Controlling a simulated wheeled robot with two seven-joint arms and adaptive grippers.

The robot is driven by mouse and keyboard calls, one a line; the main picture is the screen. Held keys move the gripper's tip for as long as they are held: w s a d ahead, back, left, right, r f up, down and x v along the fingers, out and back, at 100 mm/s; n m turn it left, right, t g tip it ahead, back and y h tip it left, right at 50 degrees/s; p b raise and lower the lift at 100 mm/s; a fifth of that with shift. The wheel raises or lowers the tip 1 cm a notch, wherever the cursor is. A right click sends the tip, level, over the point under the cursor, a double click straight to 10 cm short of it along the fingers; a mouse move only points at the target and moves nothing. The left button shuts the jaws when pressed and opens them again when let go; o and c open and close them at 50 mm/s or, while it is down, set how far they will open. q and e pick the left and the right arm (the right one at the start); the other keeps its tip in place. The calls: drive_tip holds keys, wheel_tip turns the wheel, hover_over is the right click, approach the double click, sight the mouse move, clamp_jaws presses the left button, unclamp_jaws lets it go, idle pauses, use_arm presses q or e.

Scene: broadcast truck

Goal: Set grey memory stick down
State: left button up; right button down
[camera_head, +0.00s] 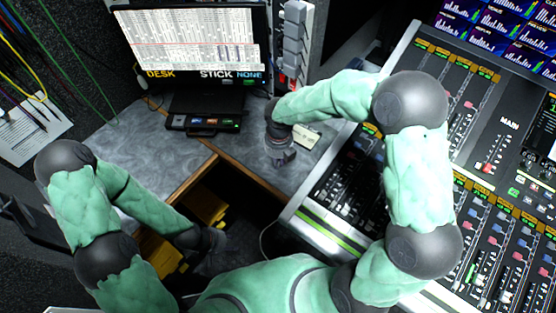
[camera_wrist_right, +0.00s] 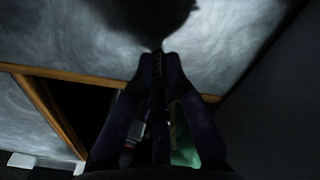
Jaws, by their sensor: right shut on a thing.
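My right gripper (camera_head: 282,157) is low over the grey desk top (camera_head: 245,140), to the left of the mixing console. In the right wrist view its fingers (camera_wrist_right: 158,58) are together, pinched on something thin and dark. I take this to be the grey memory stick, but it is mostly hidden by the fingers and too dark to make out. A dark shadow lies on the desk just beyond the fingertips. My left gripper (camera_head: 212,245) hangs low by the dark gap in front of the desk; its fingers are not clear.
A monitor (camera_head: 190,45) reads "DESK STICK NONE". A black unit with coloured lights (camera_head: 203,123) stands below it. A pale label or card (camera_head: 306,138) lies right of my right gripper. The console (camera_head: 330,185) borders the desk on the right. Yellow boxes (camera_head: 160,252) sit below.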

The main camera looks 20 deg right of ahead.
drive_tip(key=shift+f, duration=0.1)
drive_tip(key=c, duration=1.3)
unclamp_jaws()
drive_tip(key=shift+o, duration=0.2)
wheel_tip(320, 180, up, 12)
drive_tip(key=p, duration=0.5)
